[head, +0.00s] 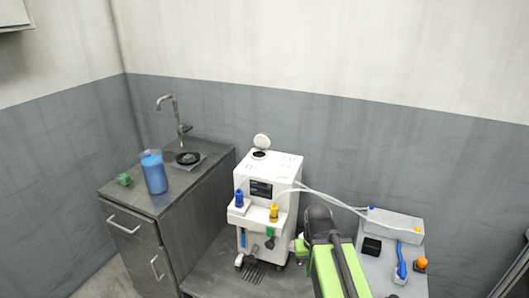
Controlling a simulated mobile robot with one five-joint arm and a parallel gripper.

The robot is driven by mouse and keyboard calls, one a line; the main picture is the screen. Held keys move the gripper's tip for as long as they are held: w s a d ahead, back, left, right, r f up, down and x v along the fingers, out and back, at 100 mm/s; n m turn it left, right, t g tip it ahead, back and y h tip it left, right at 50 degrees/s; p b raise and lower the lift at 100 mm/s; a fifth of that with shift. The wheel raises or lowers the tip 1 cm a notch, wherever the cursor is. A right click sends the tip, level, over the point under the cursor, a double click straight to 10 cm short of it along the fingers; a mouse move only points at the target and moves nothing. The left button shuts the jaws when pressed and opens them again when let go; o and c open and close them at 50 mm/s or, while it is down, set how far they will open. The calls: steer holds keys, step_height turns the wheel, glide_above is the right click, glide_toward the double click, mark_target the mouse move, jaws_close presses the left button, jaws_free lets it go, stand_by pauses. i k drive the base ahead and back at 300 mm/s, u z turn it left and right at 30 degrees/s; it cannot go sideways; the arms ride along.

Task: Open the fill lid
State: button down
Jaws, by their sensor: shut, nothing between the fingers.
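The white machine (268,190) stands on the low grey surface between the sink cabinet and a side table. Its round fill lid (261,141) stands raised at the back of the dark round fill opening (259,155) on the top. My green and black arm comes up from the bottom right. My gripper (299,246) is small in view near the machine's lower right side, partly hidden by the arm. It is shut and empty, well below the lid and apart from it.
Blue (239,198) and yellow (274,212) fittings stick out at the machine's front. A jug of blue liquid (154,173) stands on the sink counter (150,201). Pale tubes (335,199) run from the machine to a grey box (395,225) at right. The space above the machine is clear.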

mark_target(262, 141)
steer(key=u, duration=5.6)
steer(key=i, duration=0.1)
steer(key=z, duration=2.95)
steer(key=k, duration=1.15)
steer(key=z, duration=1)
steer(key=i, duration=1)
steer(key=u, duration=0.05)
